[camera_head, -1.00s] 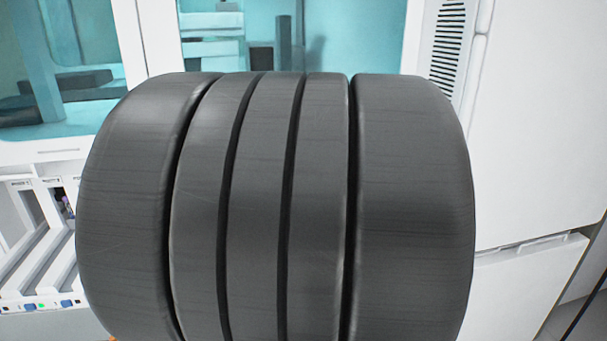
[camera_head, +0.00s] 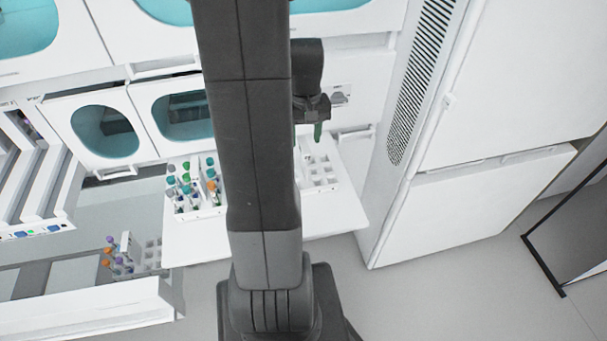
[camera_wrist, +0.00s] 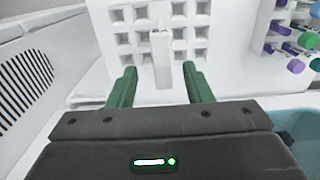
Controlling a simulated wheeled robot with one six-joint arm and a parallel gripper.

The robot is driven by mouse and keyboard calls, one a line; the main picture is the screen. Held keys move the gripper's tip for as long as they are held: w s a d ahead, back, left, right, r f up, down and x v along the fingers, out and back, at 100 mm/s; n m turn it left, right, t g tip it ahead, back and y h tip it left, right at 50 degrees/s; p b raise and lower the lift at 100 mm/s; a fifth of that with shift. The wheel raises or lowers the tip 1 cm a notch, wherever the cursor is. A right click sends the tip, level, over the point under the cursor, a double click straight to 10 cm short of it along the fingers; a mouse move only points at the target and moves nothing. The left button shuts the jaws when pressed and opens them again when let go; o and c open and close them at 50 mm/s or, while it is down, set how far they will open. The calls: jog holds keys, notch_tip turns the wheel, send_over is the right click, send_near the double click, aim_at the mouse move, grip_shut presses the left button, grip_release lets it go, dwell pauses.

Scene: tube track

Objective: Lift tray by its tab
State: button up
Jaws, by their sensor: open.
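The empty white tray (camera_wrist: 120,40) has rows of square holes and an upright white tab (camera_wrist: 161,48) at its middle. The tray also shows in the head view (camera_head: 322,172), on a white shelf right of my arm, partly hidden by it. My gripper (camera_wrist: 159,69) is open, with one green finger on each side of the tab in the wrist picture. I see no contact between fingers and tab. In the head view my gripper (camera_head: 307,131) is above the back of the tray, pointing down.
A second rack (camera_head: 205,213) with several colored-cap tubes stands left of my arm on the same white shelf (camera_head: 200,245). Another rack of tubes (camera_head: 122,262) is at the lower left. A tall white cabinet (camera_head: 480,150) with a vent stands close on the right.

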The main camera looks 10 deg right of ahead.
aim_at(304, 145)
jog(key=shift+s+a+f, duration=0.1)
jog(key=shift+s+f, duration=0.05)
jog(key=shift+f, duration=1.3)
jog(key=shift+s+a+f, duration=0.1)
jog(key=shift+f, duration=1.35)
grip_shut()
